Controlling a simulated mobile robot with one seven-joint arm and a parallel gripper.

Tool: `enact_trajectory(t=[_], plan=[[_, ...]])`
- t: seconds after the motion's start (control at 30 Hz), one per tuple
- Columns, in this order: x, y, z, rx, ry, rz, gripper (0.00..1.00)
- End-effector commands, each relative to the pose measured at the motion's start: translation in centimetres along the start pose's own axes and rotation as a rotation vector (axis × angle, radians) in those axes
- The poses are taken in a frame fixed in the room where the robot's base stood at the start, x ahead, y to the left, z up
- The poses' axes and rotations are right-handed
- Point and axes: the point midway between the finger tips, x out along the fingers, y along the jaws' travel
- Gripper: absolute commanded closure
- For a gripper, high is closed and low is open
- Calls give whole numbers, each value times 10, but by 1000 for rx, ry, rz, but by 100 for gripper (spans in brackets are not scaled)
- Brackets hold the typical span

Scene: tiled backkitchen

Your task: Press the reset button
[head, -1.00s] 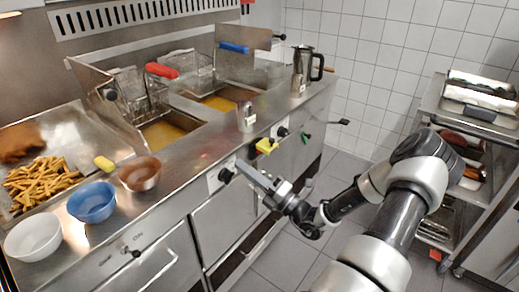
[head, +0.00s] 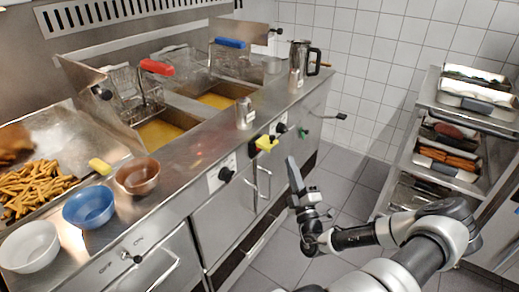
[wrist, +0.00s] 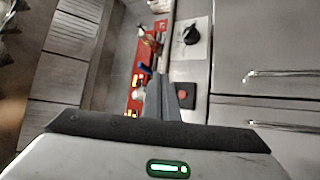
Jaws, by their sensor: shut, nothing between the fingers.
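The fryer counter's front (head: 215,205) carries several controls in the head view. They include a black knob (head: 226,174) on a white plate, a yellow piece (head: 266,143), another dark knob (head: 281,128) and a small green control (head: 303,132). In the wrist view, a small round red button (wrist: 183,95) on a dark plate sits just right of my fingers, below a black knob (wrist: 191,35). I cannot read any label to tell which is the reset button. My gripper (head: 292,163) is shut and empty, in front of the counter; it also shows in the wrist view (wrist: 165,75).
Bowls, including a blue one (head: 90,207), fries (head: 35,188) and a metal jug (head: 299,58) stand on the counter. Door handles (head: 265,182) stick out below the controls. A rack (head: 460,115) stands at the right.

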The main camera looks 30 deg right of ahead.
Motion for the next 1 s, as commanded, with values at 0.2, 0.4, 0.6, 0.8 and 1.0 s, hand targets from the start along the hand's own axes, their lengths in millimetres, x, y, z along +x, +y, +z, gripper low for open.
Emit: enact_trajectory(t=[0.2,0.4,0.6,0.8,1.0], plan=[[13,-12,-10,2,3,1,100],[33,-27,-25,1,4,0,100],[51,-37,-38,1,3,0,100],[59,-43,-44,0,2,-1,100],[61,-44,-45,-1,1,-1,100]])
